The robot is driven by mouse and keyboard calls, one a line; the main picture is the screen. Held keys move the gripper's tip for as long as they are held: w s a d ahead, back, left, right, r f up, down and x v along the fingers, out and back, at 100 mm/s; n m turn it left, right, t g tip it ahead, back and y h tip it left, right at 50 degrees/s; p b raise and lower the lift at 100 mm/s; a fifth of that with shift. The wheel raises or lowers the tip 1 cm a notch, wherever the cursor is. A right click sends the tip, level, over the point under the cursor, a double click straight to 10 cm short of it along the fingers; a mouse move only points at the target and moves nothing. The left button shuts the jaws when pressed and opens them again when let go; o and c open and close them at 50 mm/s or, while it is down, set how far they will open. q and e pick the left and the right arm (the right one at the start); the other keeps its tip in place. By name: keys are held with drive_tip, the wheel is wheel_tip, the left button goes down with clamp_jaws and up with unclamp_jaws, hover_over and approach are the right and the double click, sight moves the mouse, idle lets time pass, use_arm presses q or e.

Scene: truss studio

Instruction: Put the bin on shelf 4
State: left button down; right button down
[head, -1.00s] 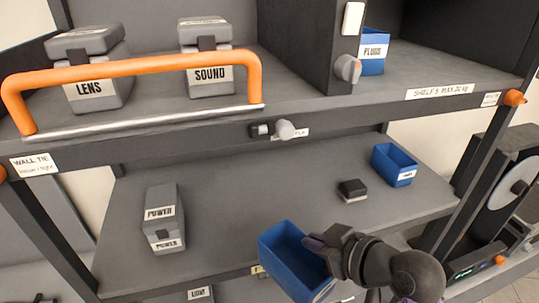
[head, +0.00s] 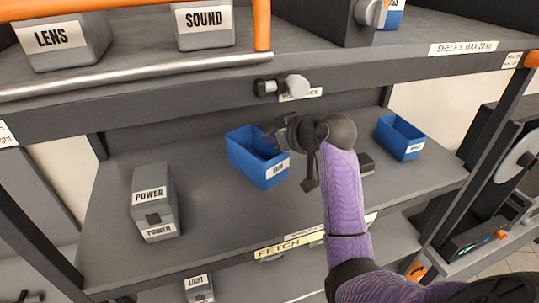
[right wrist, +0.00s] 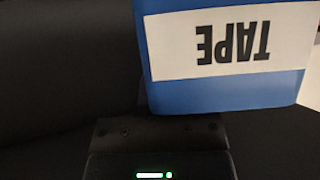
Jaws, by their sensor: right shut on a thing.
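The blue open-top bin (head: 255,158) labelled TAPE is over the middle shelf (head: 215,205), between the grey POWER case and the other blue bin. I cannot tell whether its base touches the shelf. My right gripper (head: 275,132) is shut on the bin's right rim. In the right wrist view the bin (right wrist: 225,90) fills the upper right, with its TAPE label upside down; the fingertips are not clear there. The middle shelf's edge label is partly hidden by my right arm. My left gripper is not in view.
A grey POWER case (head: 154,203) stands left on the same shelf. A small dark block (head: 366,164) and another blue bin (head: 400,138) are to the right. The upper shelf's front beam (head: 380,78), labelled SHELF 5, overhangs, with a protruding knob (head: 297,86).

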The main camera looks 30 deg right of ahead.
sight(269, 158)
drive_tip(key=f, duration=0.2)
drive_tip(key=w+f+p, duration=0.1)
drive_tip(key=f, duration=0.3)
drive_tip(key=shift+w+d+f, duration=0.1)
drive_tip(key=shift+w+f, duration=0.2)
drive_tip(key=shift+f, duration=0.05)
drive_tip(key=shift+w+f, duration=0.1)
drive_tip(key=shift+f, duration=0.3)
drive_tip(key=c, duration=0.8)
unclamp_jaws()
drive_tip(key=shift+r, duration=0.25)
drive_tip(key=v, duration=1.2)
